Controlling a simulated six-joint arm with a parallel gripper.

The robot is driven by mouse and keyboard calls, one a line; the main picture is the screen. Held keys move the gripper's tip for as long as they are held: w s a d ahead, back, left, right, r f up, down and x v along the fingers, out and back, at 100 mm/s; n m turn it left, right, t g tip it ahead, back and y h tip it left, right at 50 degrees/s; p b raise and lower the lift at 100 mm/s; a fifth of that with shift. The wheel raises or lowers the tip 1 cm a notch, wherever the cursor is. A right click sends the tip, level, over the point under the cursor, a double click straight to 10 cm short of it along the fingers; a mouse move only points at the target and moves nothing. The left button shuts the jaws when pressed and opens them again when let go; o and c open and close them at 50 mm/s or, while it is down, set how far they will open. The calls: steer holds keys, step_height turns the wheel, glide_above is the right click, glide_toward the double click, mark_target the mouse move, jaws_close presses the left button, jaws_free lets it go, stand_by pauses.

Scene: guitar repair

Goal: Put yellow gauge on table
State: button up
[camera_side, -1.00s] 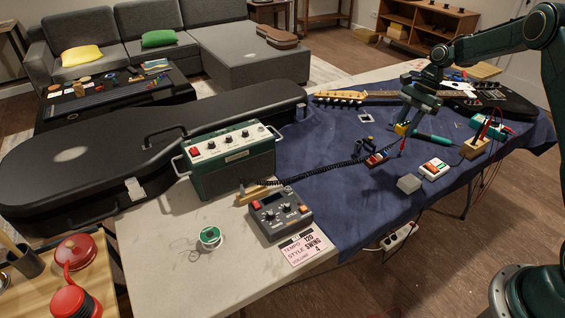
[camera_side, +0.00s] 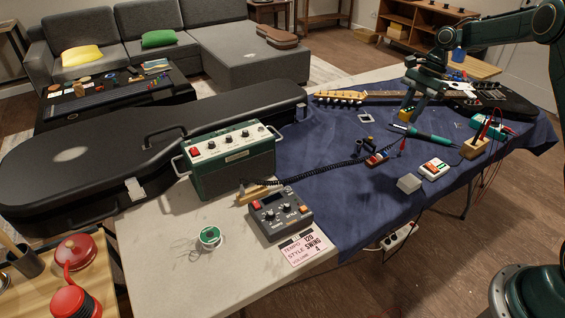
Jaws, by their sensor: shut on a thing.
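My gripper (camera_side: 408,108) is over the far part of the blue cloth on the table (camera_side: 166,250). It is shut on a small yellow gauge (camera_side: 405,115), which shows just below the fingers. The gauge is partly hidden by the fingers, and I cannot tell whether it touches anything beneath it.
A teal-handled tool (camera_side: 430,135) lies just in front of my gripper. The guitar's neck (camera_side: 380,94) runs behind it, with the dark body (camera_side: 495,98) at right. A green amplifier (camera_side: 230,160) and a grey pedal (camera_side: 280,213) stand nearer. The table's front left is mostly bare.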

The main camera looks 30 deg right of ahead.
steer(key=w+a, duration=0.3)
steer(key=a, duration=0.4)
steer(key=w+a, duration=0.4)
steer(key=a, duration=0.4)
glide_above(186, 293)
steer(key=d, duration=0.1)
steer(key=f, duration=1.5)
steer(key=shift+d+f, duration=0.2)
steer(key=shift+f, duration=0.2)
steer(key=shift+f, duration=0.1)
steer(key=shift+f, duration=2.05)
steer(key=shift+f, duration=0.1)
